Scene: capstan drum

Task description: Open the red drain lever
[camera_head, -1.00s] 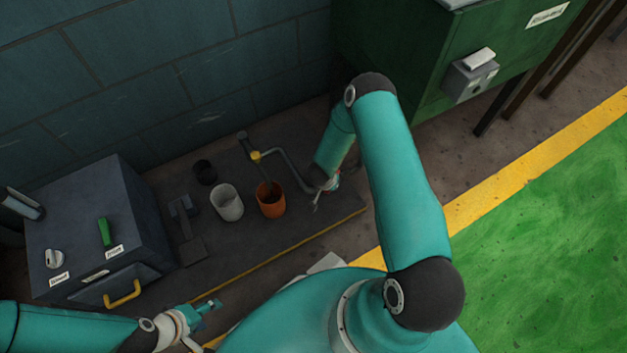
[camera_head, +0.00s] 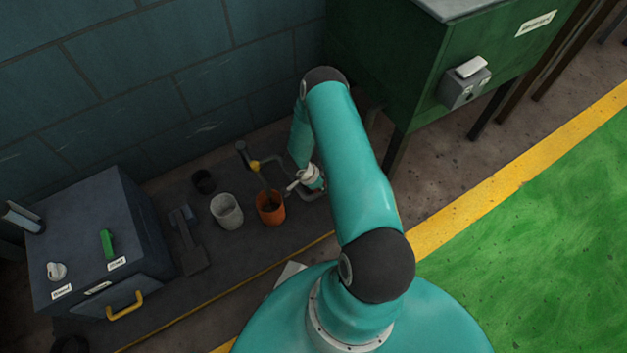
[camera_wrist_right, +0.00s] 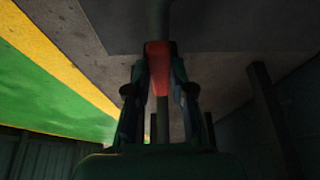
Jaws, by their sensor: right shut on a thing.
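The red drain lever (camera_wrist_right: 158,66) shows in the right wrist view, upright in the picture between the two fingertips of my right gripper (camera_wrist_right: 160,78). The fingers are closed on its two sides. In the head view my right gripper (camera_head: 300,181) is low by the grey drain pipe, just right of the orange cup. The lever is hidden there by my arm and gripper. My left gripper is out of view.
An orange cup (camera_head: 270,208), a white cup (camera_head: 226,211) and a black cup (camera_head: 204,181) stand on the dark platform. A yellow-banded pipe fitting (camera_head: 254,166) is behind them. A grey cabinet (camera_head: 85,225) stands left; a green machine (camera_head: 410,60) stands behind right.

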